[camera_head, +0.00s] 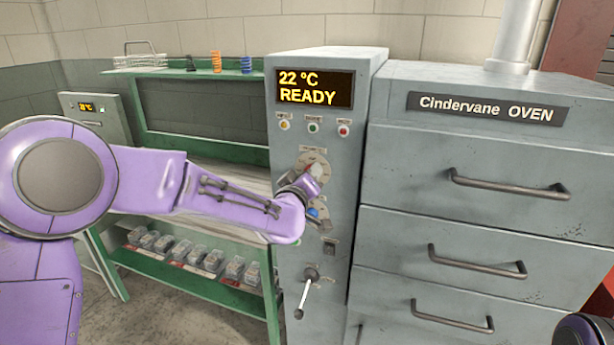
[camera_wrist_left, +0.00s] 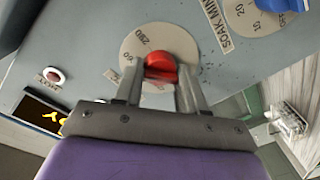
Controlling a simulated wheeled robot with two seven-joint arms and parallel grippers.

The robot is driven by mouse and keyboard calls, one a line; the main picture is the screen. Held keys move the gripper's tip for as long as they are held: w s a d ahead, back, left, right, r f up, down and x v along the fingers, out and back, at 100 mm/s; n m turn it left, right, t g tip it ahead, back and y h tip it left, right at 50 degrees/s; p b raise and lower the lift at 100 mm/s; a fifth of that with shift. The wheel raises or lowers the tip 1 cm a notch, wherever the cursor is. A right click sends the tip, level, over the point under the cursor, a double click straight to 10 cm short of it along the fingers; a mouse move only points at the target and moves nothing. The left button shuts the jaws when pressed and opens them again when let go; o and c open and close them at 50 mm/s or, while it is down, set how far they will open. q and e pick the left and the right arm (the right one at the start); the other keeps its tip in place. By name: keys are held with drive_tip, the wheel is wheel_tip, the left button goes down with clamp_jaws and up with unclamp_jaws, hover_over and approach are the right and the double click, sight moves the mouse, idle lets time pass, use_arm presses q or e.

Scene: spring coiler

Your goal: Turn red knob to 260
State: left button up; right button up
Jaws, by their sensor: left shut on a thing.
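The red knob (camera_wrist_left: 160,66) sits on a round pale dial on the grey control panel. My left gripper (camera_wrist_left: 160,78) is shut on the red knob, one finger on each side. Printed numbers show on the dial rim, but most are hidden by the fingers and I cannot read the knob's setting. In the head view the dial (camera_head: 306,163) shows below three small lamps, and my left gripper (camera_head: 313,176) covers the red knob. The panel display (camera_head: 315,89) reads 22 °C READY. My right gripper is not in view.
A blue knob (camera_head: 314,212) is just below; it also shows in the wrist view (camera_wrist_left: 276,4). A lever (camera_head: 306,290) sticks out lower on the panel. Oven drawers with handles (camera_head: 509,185) stand at right. A green bench (camera_head: 183,255) with several small boxes is behind my left arm.

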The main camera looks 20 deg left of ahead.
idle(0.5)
use_arm(q)
drive_tip(key=o, duration=1)
drive_tip(key=s+b, duration=0.1)
drive_tip(key=s, duration=0.4)
drive_tip(key=s+b, duration=0.1)
drive_tip(key=s, duration=0.4)
drive_tip(key=shift+s+d+r+b, duration=0.15)
drive_tip(key=shift+s+r+b, duration=0.1)
drive_tip(key=shift+b, duration=0.15)
